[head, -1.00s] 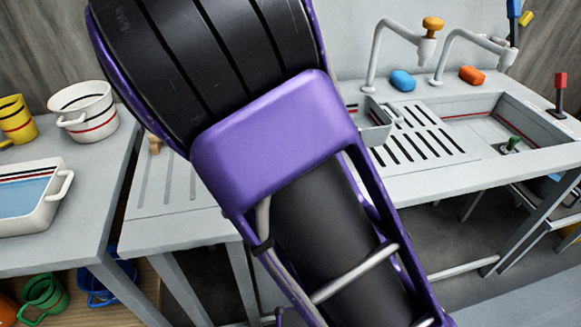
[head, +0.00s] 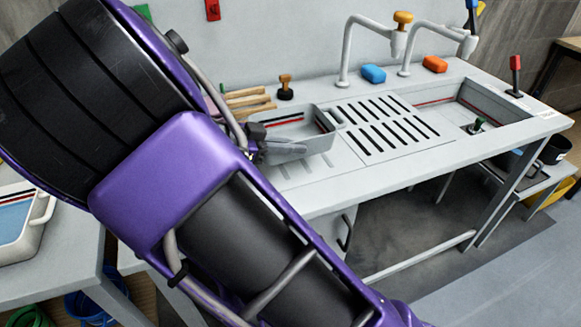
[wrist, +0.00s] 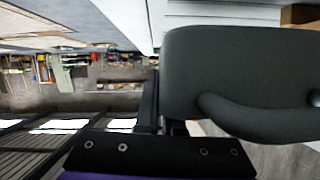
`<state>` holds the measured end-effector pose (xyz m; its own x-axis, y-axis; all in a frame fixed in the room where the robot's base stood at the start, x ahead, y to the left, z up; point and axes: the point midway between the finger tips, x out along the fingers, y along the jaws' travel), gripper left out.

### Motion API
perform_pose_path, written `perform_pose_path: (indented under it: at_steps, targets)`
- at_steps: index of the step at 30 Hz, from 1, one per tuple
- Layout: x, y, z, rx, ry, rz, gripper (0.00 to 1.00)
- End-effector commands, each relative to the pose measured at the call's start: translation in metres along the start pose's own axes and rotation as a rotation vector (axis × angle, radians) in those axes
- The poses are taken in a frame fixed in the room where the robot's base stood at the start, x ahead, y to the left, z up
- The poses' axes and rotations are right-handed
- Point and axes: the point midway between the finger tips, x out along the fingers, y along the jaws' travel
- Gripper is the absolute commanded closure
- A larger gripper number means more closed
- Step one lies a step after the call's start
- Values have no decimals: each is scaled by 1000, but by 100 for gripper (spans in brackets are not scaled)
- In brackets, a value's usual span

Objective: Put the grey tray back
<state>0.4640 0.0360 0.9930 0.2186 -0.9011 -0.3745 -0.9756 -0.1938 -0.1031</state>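The grey tray (head: 322,141) has black, white and red stripes inside. In the head view it stands at the left part of the sink counter, beside the slotted drain grate. Its right handle shows; its left end is hidden behind my arm. My gripper (head: 282,151) is at the tray's near left side and overlaps it in the picture. Whether it touches or grips the tray I cannot tell. In the wrist view a large dark grey rounded shape (wrist: 235,75) fills the right half, close to the camera; I cannot tell whether it is the tray or a finger.
The slotted grate (head: 390,125) lies right of the tray, then the sink basin (head: 455,113). Wooden-handled tools (head: 248,100) and a dark stopper with a wooden knob (head: 285,88) lie behind it. Blue (head: 373,73) and orange (head: 434,64) blocks stand near the taps.

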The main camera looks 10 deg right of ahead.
Motion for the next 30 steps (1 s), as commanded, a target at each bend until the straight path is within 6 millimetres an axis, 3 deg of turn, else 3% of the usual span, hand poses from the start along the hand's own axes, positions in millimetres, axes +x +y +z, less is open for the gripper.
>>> perform_pose_path:
  at_steps: [3, 8, 15, 27, 30]
  targets:
    - [8, 2, 18, 0, 1, 1, 100]
    - [12, 3, 28, 1, 2, 1, 100]
    - [24, 6, 56, 1, 2, 0, 100]
    - [26, 7, 62, 3, 0, -1, 100]
    - [25, 7, 61, 2, -1, -1, 77]
